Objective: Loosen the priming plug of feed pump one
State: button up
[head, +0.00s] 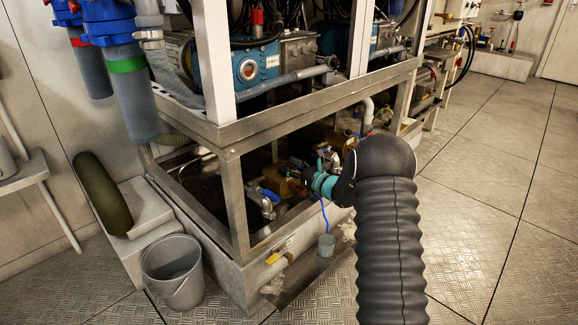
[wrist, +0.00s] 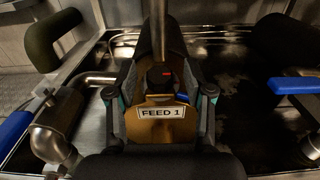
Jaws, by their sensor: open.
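In the wrist view the bronze body of feed pump one (wrist: 150,130) carries a white label reading FEED 1 (wrist: 163,112). A dark plug (wrist: 158,77) with a small red mark sits on the pump above the label. My gripper (wrist: 159,92) is open, with one finger on each side of the pump body and the plug between them in the picture. I cannot tell whether the fingers touch anything. In the head view my teal gripper (head: 322,181) is low inside the frame beside a bronze pump (head: 284,183). The plug cannot be made out there.
Metal frame posts (head: 235,200) and a rail (head: 300,115) surround the low bay. Blue handles flank the pump at left (wrist: 14,130) and right (wrist: 294,86). A bucket (head: 173,272) stands at the front left. The floor at right (head: 490,220) is clear.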

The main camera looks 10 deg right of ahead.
jog(key=shift+w+a, duration=0.35)
jog(key=shift+w, duration=0.15)
grip_shut()
jog(key=shift+n+g+y, duration=0.8)
jog(key=shift+n+y, duration=0.2)
